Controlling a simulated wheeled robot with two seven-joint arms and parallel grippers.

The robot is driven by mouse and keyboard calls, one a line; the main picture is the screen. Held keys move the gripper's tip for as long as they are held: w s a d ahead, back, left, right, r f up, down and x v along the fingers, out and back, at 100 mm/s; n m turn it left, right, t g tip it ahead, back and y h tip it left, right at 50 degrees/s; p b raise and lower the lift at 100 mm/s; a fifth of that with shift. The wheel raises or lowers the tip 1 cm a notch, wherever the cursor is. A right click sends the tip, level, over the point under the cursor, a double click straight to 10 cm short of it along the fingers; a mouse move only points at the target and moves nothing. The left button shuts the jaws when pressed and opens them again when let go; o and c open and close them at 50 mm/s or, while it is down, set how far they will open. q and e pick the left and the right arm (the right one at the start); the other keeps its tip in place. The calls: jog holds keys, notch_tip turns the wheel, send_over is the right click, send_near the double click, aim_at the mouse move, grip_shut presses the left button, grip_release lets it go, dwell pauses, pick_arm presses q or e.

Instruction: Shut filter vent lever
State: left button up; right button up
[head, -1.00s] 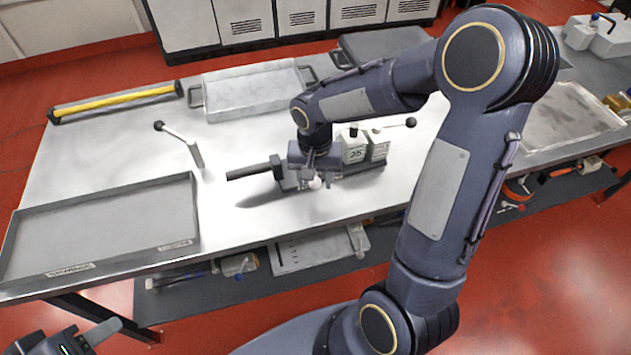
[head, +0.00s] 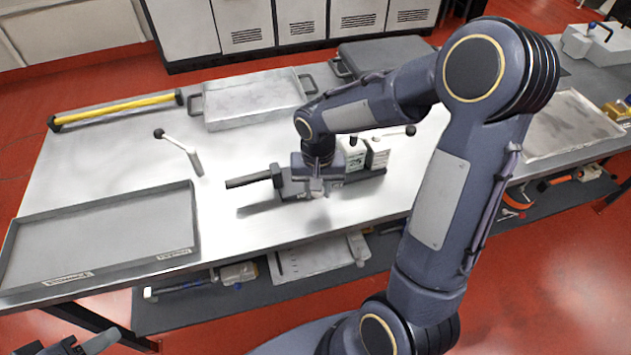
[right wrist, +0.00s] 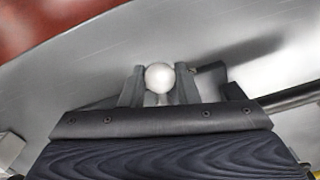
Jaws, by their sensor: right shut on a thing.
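My right gripper (head: 316,187) is at the front side of a dark grey fitting (head: 290,182) with a black bar sticking out to the left, on the steel table. In the right wrist view the right gripper (right wrist: 159,88) has its two fingers on either side of a white ball knob (right wrist: 159,76) and is shut on it. The knob seems to be a lever's end; the lever's shaft is hidden, and the knob is hard to make out in the head view. My left gripper (head: 85,345) is only partly in view at the bottom left, and its jaws are unclear.
White numbered blocks (head: 376,152) stand behind the right gripper. A black-knobbed lever (head: 178,143) rises to the left, and another black knob (head: 410,130) is at the right. A grey tray (head: 100,230) and a metal pan (head: 250,100) take up table space.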

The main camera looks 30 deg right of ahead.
jog(key=shift+s+d+n, duration=0.15)
jog(key=shift+d+n, duration=0.3)
jog(key=shift+n, duration=0.35)
jog(key=shift+s+d+n+p, duration=0.2)
jog(key=shift+d+n+p, duration=0.45)
jog(key=shift+n, duration=0.55)
jog(key=shift+d, duration=0.15)
jog(key=shift+d+n+p, duration=0.4)
jog(key=shift+d+n, duration=0.3)
jog(key=shift+n, duration=0.6)
